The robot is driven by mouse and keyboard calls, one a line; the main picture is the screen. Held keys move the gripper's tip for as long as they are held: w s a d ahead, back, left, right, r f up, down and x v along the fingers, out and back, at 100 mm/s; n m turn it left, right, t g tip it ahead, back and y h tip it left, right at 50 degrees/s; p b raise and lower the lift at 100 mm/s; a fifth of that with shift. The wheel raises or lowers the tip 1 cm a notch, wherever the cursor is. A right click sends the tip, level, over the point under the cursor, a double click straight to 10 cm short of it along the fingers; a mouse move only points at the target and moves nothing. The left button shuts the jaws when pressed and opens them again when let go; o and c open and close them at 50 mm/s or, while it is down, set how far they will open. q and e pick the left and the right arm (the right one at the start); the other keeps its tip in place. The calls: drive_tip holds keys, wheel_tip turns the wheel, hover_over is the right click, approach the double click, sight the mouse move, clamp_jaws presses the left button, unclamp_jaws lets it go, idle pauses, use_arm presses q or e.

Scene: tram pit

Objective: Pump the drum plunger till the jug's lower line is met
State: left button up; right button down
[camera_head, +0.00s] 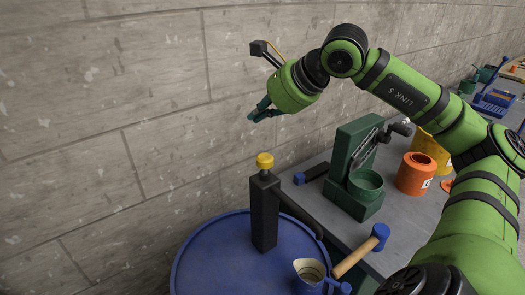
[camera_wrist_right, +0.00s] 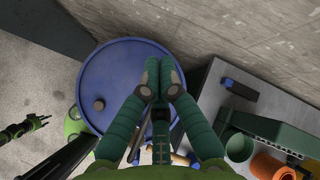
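The pump (camera_head: 264,212) is a black upright body with a yellow plunger knob (camera_head: 264,161) on top, standing on the blue drum (camera_head: 205,255). A dark spout slants from it to the right. The jug (camera_head: 309,271), pale inside, stands at the drum's front right; its lines and fill level cannot be read. My right gripper (camera_head: 262,109) is above the knob, apart from it; its green fingers (camera_wrist_right: 160,68) are together and empty. They hide the knob in the wrist view. My left gripper (camera_wrist_right: 24,127) seems to show small at the left edge there, too small to judge.
A grey bench (camera_head: 315,205) adjoins the drum on the right. It carries a mallet (camera_head: 360,254), a green press-like device (camera_head: 356,165) with a cup and an orange container (camera_head: 415,174). A concrete wall (camera_head: 120,110) stands close behind. A bung (camera_wrist_right: 99,104) sits on the drum.

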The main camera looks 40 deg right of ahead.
sight(265, 157)
drive_tip(key=shift+s+d+r+h, duration=0.15)
drive_tip(key=shift+d+r+h, duration=0.1)
drive_tip(key=shift+d, duration=0.2)
drive_tip(key=shift+s+d+r+h, duration=0.15)
drive_tip(key=shift+d+r+h, duration=0.1)
drive_tip(key=shift+d, duration=0.2)
drive_tip(key=shift+f, duration=0.1)
wheel_tip(265, 157, down, 9)
drive_tip(key=b, duration=0.8)
drive_tip(key=shift+b, duration=0.35)
idle(0.4)
drive_tip(key=shift+f+b, duration=0.3)
drive_tip(key=shift+b, duration=0.15)
drive_tip(key=shift+a+f+b, duration=0.1)
drive_tip(key=shift+f+b, duration=1.15)
idle(0.9)
drive_tip(key=shift+r, duration=0.1)
drive_tip(key=shift+r+p, duration=1.6)
drive_tip(key=shift+p, duration=0.05)
